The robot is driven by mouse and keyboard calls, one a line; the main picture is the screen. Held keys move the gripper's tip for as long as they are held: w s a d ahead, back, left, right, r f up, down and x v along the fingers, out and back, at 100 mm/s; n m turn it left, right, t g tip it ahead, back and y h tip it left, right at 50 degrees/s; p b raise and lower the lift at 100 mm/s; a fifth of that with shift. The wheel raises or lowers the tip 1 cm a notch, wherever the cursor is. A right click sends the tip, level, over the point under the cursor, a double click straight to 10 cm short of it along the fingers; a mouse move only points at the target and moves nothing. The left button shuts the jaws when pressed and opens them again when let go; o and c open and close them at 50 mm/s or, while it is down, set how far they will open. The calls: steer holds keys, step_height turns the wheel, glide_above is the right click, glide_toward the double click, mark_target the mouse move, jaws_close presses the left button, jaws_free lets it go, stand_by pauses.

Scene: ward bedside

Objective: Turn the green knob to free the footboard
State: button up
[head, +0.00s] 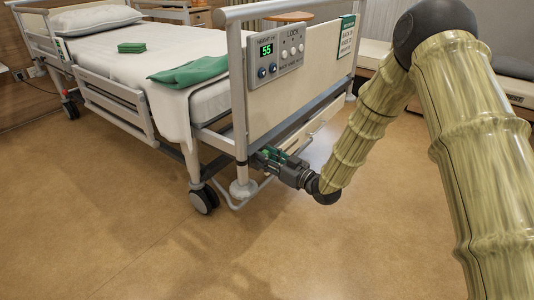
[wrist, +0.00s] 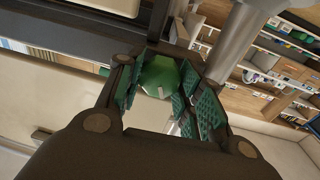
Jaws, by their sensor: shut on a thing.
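The green knob (wrist: 160,74) shows in the wrist view between my gripper's green-padded fingers (wrist: 172,92); it has a pale pointer mark on its face. My gripper is shut on the knob. In the head view my gripper (head: 263,158) is at the lower part of the bed's foot end, beside the near corner post, and the knob is hidden there by the fingers. The footboard (head: 303,73) is a cream panel in a grey tube frame, upright at the end of the bed.
A control panel (head: 276,61) with a green "55" display is on the footboard, with a green-headed sign (head: 346,37) to its right. A bed wheel (head: 204,200) stands left of my gripper. Open floor (head: 330,250) lies in front. Shelves (wrist: 285,75) show in the wrist view.

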steer(key=n+p, duration=0.2)
steer(key=n, duration=0.4)
steer(key=shift+d+n+y, duration=0.1)
steer(key=shift+n+y, duration=0.2)
steer(key=shift+n, duration=0.1)
steer(key=n, duration=0.3)
steer(key=n+p, duration=0.1)
steer(key=n, duration=0.2)
steer(key=shift+w+n+g+y, duration=0.1)
steer(key=shift+n+g+y, duration=0.2)
steer(key=shift+n+y, duration=0.1)
steer(key=shift+d+f, duration=0.1)
steer(key=shift+p, duration=0.3)
steer(key=o, duration=1)
steer(key=shift+o, duration=0.2)
steer(key=v, duration=1.1)
steer(key=shift+s+d, duration=0.25)
steer(key=shift+s, duration=0.1)
